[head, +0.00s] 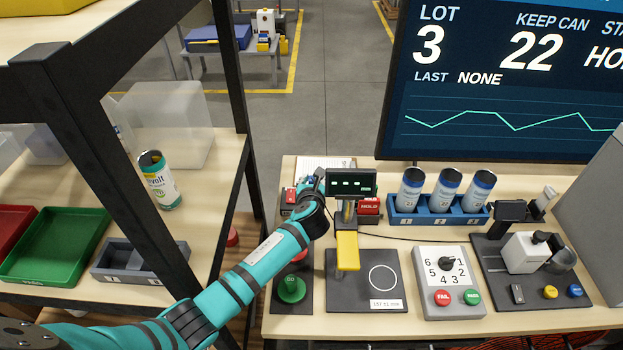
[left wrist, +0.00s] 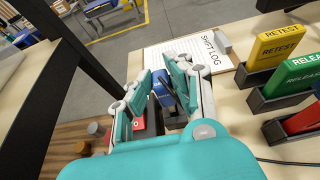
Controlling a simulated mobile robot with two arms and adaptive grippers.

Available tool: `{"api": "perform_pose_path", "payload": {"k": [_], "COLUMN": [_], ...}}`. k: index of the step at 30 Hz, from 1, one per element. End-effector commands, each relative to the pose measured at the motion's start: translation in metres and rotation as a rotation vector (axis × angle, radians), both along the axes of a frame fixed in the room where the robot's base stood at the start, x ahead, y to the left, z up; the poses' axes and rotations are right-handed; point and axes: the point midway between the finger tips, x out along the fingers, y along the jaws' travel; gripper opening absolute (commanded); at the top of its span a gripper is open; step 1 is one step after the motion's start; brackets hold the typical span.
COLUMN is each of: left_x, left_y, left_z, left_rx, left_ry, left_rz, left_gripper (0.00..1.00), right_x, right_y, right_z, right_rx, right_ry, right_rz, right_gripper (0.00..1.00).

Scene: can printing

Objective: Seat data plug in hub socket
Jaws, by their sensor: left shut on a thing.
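My left gripper (head: 314,190) reaches over the far-left part of the bench in the head view. In the left wrist view its two teal fingers (left wrist: 162,86) are closed around a small blue piece, which looks like the data plug (left wrist: 161,97). A dark block with a red part, perhaps the hub (left wrist: 150,124), lies just below it, partly hidden by the fingers. I cannot tell whether the plug touches the block or is in a socket. In the head view the gripper hides most of this area. My right gripper is not in view.
A shift-log clipboard (left wrist: 190,55) lies behind the gripper. RETEST (left wrist: 278,46) and RELEASE (left wrist: 300,76) blocks stand in black holders to the right. A small display (head: 351,183) stands close right of the gripper. A shelf post (head: 236,90) rises at left.

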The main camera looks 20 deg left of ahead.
Motion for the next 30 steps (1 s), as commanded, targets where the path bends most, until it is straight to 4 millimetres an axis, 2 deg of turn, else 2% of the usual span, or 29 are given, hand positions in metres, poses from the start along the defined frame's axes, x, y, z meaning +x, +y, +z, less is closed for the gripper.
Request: {"api": "perform_pose_path", "payload": {"k": [11,30], "left_x": [0.000,0.000], "left_y": [0.000,0.000], "left_z": [-0.001,-0.017], "left_rx": [0.000,0.000], "left_ry": [0.000,0.000], "left_rz": [0.000,0.001], "left_gripper": [0.00,0.00], "right_x": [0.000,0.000], "right_y": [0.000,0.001], "right_z": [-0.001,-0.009], "right_rx": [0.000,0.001], "right_ry": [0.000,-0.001], "right_rz": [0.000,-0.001], "right_gripper": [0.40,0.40]}}
